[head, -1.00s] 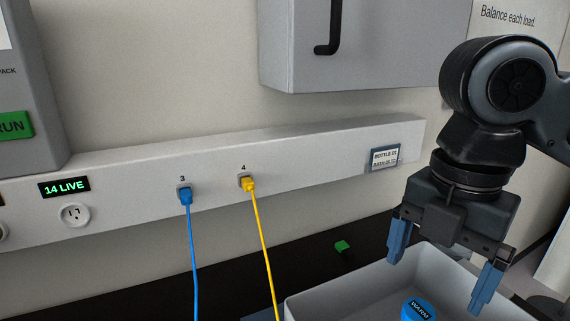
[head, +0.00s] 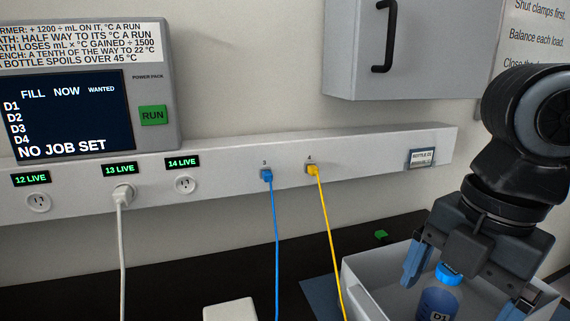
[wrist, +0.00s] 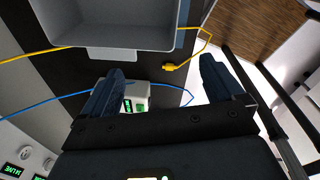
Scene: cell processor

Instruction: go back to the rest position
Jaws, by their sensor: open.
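My gripper (head: 468,298) hangs at the right of the head view with its blue fingers spread apart and pointing down. It appears above or in front of the grey-white tray (head: 372,290); the exact depth is hard to tell. A blue-capped bottle marked D1 (head: 437,300) stands in the tray and shows between the fingers, but I see no finger touching it. In the wrist view, my gripper (wrist: 162,68) is open with nothing between its fingertips, and a grey tray (wrist: 105,25) lies at the top.
A wall rail (head: 225,178) carries sockets with blue (head: 276,240) and yellow (head: 327,230) cables and a white plug (head: 122,194). A screen panel (head: 70,105) reads NO JOB SET. A cabinet (head: 440,60) hangs above. A small white box (wrist: 137,97) shows in the wrist view.

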